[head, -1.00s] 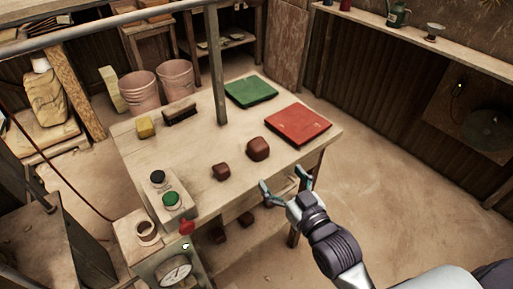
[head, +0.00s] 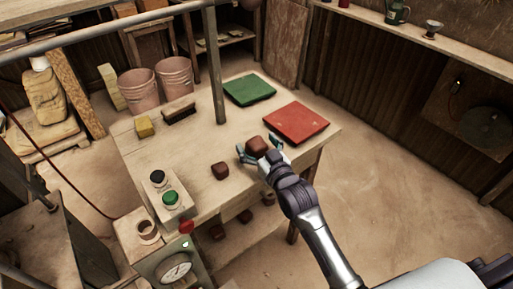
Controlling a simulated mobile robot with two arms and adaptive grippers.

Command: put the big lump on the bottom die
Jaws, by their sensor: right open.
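The big lump (head: 257,144) is a dark reddish-brown block on the wooden table, near its front right edge. A smaller brown lump (head: 220,170) lies to its left. My right gripper (head: 258,147) is open, with one finger on the left of the big lump and one on its right. I cannot tell whether the fingers touch it. I cannot make out the bottom die in this view. My left gripper is not in view.
A green tile-like slab (head: 249,90) and a red one (head: 296,122) lie on the table (head: 180,150). A yellow sponge (head: 144,127), a brush (head: 180,113) and a button box (head: 165,192) line the left side. A grey post (head: 215,75) rises behind the lumps.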

